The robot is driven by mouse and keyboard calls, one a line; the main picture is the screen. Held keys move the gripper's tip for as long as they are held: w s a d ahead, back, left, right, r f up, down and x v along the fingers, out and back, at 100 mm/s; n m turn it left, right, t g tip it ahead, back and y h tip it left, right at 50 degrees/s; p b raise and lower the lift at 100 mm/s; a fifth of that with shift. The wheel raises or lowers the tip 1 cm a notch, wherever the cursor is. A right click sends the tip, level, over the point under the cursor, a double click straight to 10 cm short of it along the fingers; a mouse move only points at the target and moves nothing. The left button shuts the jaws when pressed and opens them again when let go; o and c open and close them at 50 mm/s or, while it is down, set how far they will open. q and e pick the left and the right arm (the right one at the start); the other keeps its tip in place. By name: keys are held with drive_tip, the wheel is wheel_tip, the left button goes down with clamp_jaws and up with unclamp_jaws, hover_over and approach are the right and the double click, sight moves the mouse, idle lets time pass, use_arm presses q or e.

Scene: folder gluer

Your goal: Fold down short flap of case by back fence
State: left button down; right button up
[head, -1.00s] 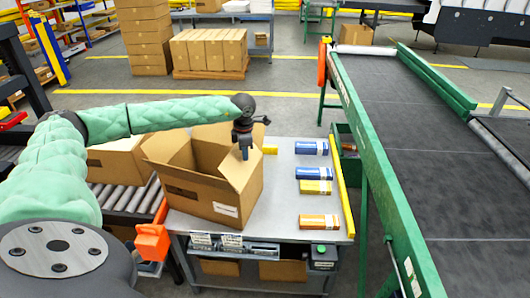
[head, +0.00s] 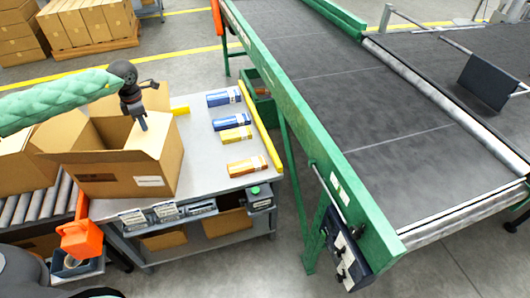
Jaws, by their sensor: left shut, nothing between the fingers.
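The case (head: 122,172) is an open brown carton on the left part of the grey worktable (head: 205,165). Its flaps stand up or splay outward; a near-left flap (head: 70,157) leans out. A short flap (head: 158,138) stands raised on its right side. A short yellow piece (head: 181,110), perhaps the back fence, shows just behind the case. My left gripper (head: 142,123) points down, shut and empty, at the top of the raised right flap. I cannot tell whether it touches. The inside of the case is mostly hidden. My right gripper is not in view.
Blue, yellow and orange small boxes (head: 232,121) lie right of the case, before a yellow rail (head: 260,125). A green-framed conveyor (head: 375,95) stands beyond. An orange part (head: 83,236) is at the table's front left. A roller conveyor (head: 40,200) adjoins the table's left.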

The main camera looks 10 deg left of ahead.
use_arm(q)
drive_tip(key=shift+s+a+f+b, duration=0.2)
drive_tip(key=shift+a+f+b, duration=0.5)
drive_tip(key=shift+f, duration=0.25)
drive_tip(key=shift+r, duration=0.2)
wheel_tip(320, 180, up, 9)
drive_tip(key=p, duration=0.3)
drive_tip(key=shift+f, duration=0.15)
drive_tip(key=shift+p, duration=0.3)
